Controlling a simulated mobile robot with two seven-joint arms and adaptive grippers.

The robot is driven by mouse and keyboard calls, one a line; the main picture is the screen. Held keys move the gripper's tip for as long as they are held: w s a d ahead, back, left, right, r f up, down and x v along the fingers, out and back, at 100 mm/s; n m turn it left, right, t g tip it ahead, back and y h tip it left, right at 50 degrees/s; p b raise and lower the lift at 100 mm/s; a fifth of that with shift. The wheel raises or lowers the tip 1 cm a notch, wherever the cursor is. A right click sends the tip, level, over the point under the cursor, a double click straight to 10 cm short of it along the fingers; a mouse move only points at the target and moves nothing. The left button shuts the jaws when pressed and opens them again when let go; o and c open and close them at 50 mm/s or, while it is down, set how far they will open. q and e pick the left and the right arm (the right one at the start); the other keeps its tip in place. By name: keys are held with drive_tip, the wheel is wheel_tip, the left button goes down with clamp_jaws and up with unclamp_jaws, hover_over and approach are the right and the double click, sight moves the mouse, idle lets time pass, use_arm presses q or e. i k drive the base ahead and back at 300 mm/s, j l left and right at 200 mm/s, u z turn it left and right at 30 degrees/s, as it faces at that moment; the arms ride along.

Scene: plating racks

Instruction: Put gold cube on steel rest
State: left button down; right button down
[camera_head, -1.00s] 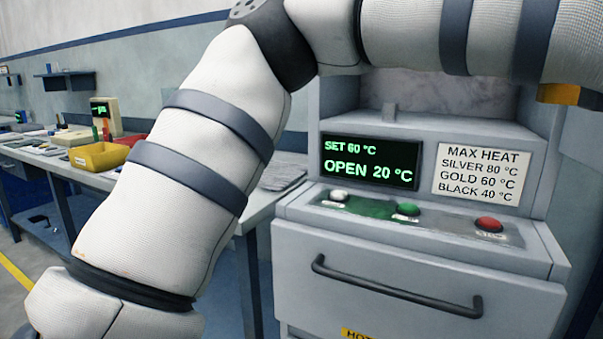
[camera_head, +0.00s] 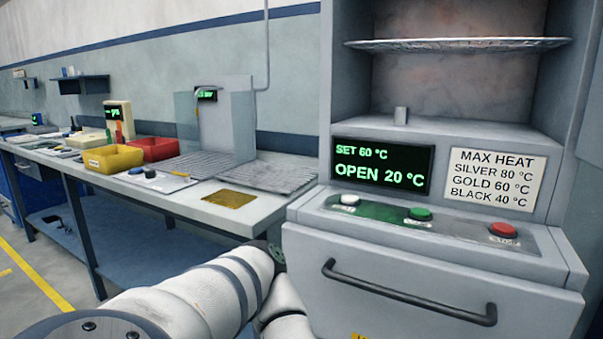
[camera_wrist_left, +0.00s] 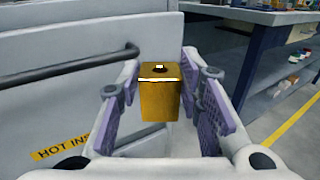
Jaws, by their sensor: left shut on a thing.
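The gold cube (camera_wrist_left: 160,98) has a dark hole in its top and sits between the purple pads of my left gripper (camera_wrist_left: 165,112), which is shut on it. In the left wrist view they are in front of the grey cabinet's front, near its handle. In the head view my left arm is low at the bottom, and its gripper and the cube are out of sight. I cannot tell for sure which thing is the steel rest; ridged grey metal plates (camera_head: 268,177) lie on the bench. My right gripper is not in view.
The heating cabinet (camera_head: 440,270) stands at right, with a handle (camera_head: 410,292), buttons and a display (camera_head: 382,163) reading SET 60 °C, OPEN 20 °C. A bench (camera_head: 190,205) at left holds a gold patch (camera_head: 230,198), a yellow bin (camera_head: 113,158) and a red bin (camera_head: 155,149).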

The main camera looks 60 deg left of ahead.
sight(281, 178)
drive_tip(key=j+u, duration=0.75)
drive_tip(key=j, duration=0.15)
